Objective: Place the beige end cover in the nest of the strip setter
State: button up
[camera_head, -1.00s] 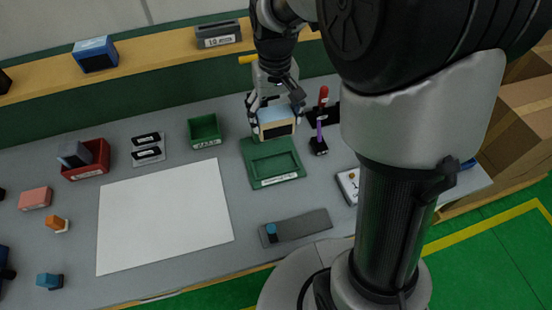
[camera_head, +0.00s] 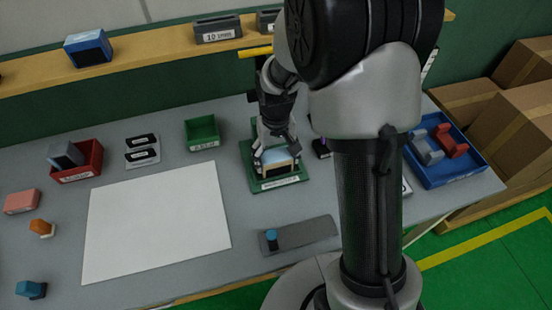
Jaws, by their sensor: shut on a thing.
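The fingers and the cover hide most of the recess. I cannot tell whether the cover touches its floor. A yellow handle (camera_head: 256,52) on a dark post shows behind my arm, apparently part of the strip setter.
A green bin (camera_head: 202,134), a red bin (camera_head: 88,165) with a grey block, and a white sheet (camera_head: 155,220) lie left. A grey plate (camera_head: 312,232) with a blue knob is in front. A blue tray (camera_head: 455,177) stands right. My arm hides part of the table.

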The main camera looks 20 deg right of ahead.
jog(key=shift+r, duration=0.1)
jog(key=shift+f, duration=0.2)
jog(key=o, duration=1.1)
